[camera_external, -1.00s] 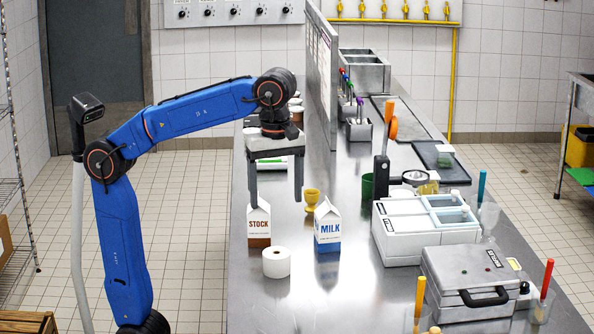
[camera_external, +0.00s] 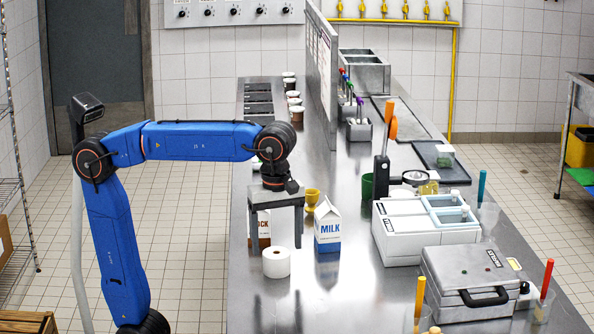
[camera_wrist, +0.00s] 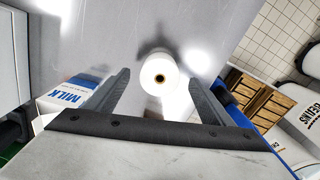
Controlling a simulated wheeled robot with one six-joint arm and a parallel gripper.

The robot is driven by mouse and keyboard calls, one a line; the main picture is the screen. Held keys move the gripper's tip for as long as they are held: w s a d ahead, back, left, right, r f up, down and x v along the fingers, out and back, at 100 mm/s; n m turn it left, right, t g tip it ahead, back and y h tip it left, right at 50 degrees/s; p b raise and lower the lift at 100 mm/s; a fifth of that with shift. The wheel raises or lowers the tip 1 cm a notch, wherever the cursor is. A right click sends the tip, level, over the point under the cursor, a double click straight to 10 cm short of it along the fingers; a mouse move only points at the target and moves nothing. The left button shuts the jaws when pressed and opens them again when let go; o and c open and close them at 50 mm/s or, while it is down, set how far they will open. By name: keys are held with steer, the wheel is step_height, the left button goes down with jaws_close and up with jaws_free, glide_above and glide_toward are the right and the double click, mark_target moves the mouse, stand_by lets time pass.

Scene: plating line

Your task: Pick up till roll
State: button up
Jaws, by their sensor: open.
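The till roll (camera_external: 276,263) is a white paper roll standing upright on the steel counter, in front of the cartons. In the wrist view the till roll (camera_wrist: 159,76) shows from above, with its dark core hole, between and beyond the fingertips. My gripper (camera_external: 275,243) is open and empty, pointing down, above and just behind the roll. In the wrist view my gripper (camera_wrist: 158,80) has its two fingers wide apart, one on each side of the roll. The fingers appear apart from the roll.
A milk carton (camera_external: 327,228) stands close to the right finger. A stock carton (camera_external: 260,228) is partly hidden behind my gripper, with a yellow egg cup (camera_external: 312,197) nearby. A white container unit (camera_external: 425,230) and a grey press (camera_external: 470,283) stand at right.

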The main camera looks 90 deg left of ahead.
mark_target(277, 252)
steer(key=shift+a+f, duration=0.15)
steer(key=shift+f, duration=2.45)
steer(key=c, duration=1.2)
